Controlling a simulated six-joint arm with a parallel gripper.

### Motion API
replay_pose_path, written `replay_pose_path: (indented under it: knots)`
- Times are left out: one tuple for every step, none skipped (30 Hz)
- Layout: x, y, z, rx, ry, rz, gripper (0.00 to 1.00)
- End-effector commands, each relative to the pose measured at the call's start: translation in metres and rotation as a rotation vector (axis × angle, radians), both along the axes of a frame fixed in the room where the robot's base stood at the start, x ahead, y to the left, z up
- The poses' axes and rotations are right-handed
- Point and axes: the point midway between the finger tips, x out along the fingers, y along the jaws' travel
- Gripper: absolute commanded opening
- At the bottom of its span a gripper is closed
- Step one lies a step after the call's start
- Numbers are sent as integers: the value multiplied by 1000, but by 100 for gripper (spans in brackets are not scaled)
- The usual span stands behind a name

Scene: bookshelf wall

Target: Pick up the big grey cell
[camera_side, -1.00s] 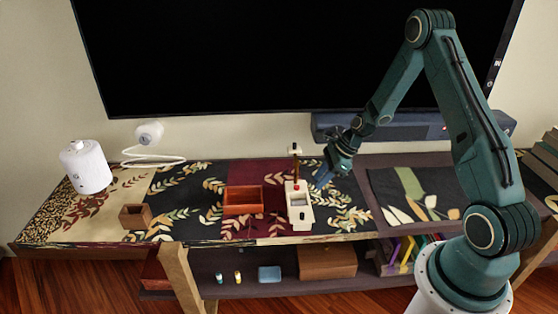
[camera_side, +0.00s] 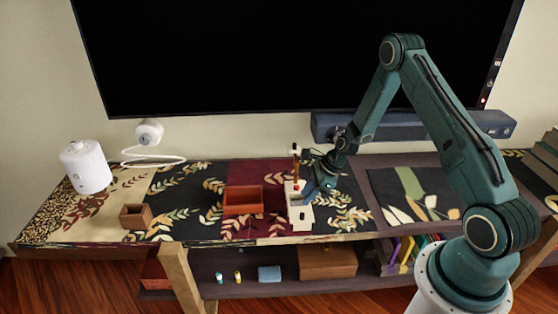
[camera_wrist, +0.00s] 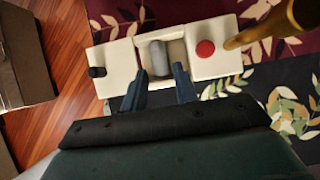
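The big grey cell (camera_wrist: 160,58) lies in the open compartment of a white device (camera_wrist: 205,69). The device also shows in the side view (camera_side: 301,224), standing on the patterned table runner. My gripper (camera_wrist: 160,82) is open and empty. Its two dark fingers are apart at the near edge of the compartment, with the cell just beyond the gap between them. In the side view my gripper (camera_side: 311,194) is low over the device and hides part of it. I cannot make out the cell there.
A red button (camera_wrist: 205,48) and an upright post (camera_wrist: 270,32) are right of the compartment; a black knob (camera_wrist: 97,72) is left. A reddish open box (camera_side: 243,209) and small brown box (camera_side: 135,216) stand left of the device. Two small cells (camera_side: 238,277) stand on the lower shelf.

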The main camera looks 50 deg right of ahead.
Motion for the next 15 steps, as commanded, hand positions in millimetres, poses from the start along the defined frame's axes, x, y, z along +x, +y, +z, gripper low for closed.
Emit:
replay_pose_path:
  knots:
    - [2,3,-6,1,3,1,29]
    - [3,4,-9,1,3,1,29]
    - [5,5,-13,1,2,1,29]
    - [6,6,-16,1,1,1,29]
    - [7,7,-18,1,1,1,29]
    - [8,9,-21,1,1,0,29]
    - [9,10,-23,1,2,1,29]
    - [10,10,-25,1,2,1,29]
    - [10,11,-27,1,2,0,29]
    - [11,12,-28,1,2,0,29]
    - [11,12,-29,1,2,0,29]
    - [11,13,-30,1,3,1,29]
    - [11,13,-31,1,3,1,29]
    - [11,14,-31,1,3,1,29]
    - [11,14,-31,1,3,1,29]
